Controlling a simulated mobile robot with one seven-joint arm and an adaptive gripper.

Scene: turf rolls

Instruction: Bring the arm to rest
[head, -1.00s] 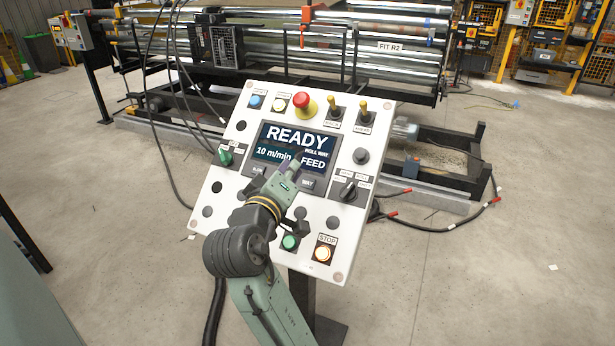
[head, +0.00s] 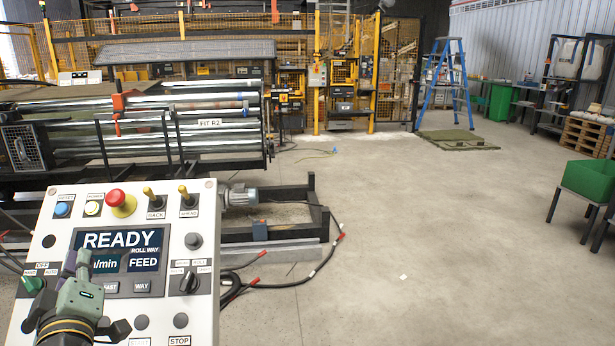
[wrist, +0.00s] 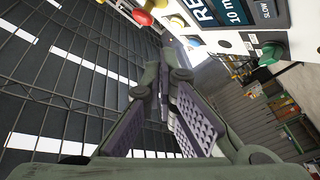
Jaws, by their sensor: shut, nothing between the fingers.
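My gripper (head: 82,262) is at the lower left of the head view, in front of the control panel (head: 205,225). Its fingers are shut and empty, and they overlap the left part of the panel's screen (head: 120,240) in the picture. I cannot tell the gap to the panel. The screen reads READY, ROLL WAY and FEED. In the wrist view the padded fingers (wrist: 165,85) come together, with the panel's edge (wrist: 225,40) at the upper right and the roof behind.
A roller machine (head: 140,130) labelled FIT R2 stands behind the panel. Black cables (head: 290,282) with red ends lie on the floor. A blue stepladder (head: 445,85) and a green bin (head: 590,180) stand farther right. The floor at centre right is clear.

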